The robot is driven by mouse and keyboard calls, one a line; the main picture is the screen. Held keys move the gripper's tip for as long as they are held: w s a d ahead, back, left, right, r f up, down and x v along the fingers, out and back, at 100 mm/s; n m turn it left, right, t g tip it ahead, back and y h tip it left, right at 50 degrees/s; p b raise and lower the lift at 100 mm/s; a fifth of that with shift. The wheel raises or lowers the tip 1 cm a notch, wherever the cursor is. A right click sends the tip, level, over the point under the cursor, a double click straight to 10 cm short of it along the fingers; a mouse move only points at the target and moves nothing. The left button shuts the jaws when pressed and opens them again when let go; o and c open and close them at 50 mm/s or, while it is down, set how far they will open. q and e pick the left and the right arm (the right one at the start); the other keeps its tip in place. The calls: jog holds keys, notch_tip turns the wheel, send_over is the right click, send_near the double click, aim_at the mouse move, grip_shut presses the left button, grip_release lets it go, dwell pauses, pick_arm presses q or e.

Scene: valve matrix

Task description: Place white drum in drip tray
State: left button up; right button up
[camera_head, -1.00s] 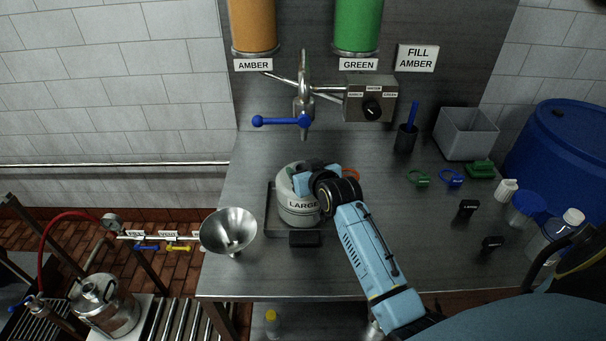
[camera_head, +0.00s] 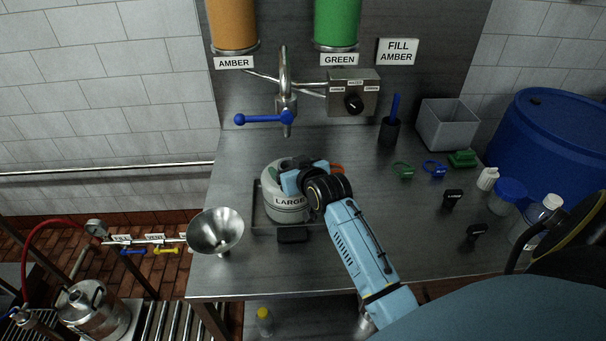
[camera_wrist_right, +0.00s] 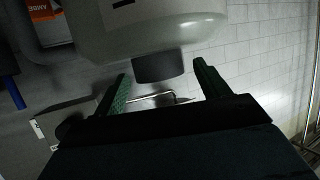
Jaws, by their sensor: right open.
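The white drum (camera_head: 287,207), labelled LARGE, stands upright in the dark drip tray (camera_head: 257,214) on the steel bench. My right gripper (camera_head: 292,180) is at the drum's upper right side in the head view and hides part of its top. In the right wrist view the two green fingers (camera_wrist_right: 162,86) are spread apart. The drum's pale body (camera_wrist_right: 145,30) and a dark cap (camera_wrist_right: 159,68) show just beyond them, with nothing clamped between the fingers. My left gripper is not in view.
A steel funnel (camera_head: 216,232) stands left of the tray. The tap with its blue lever (camera_head: 263,119) hangs above and behind the drum.

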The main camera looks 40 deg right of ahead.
jog(key=v, duration=1)
jog(key=shift+s, duration=0.2)
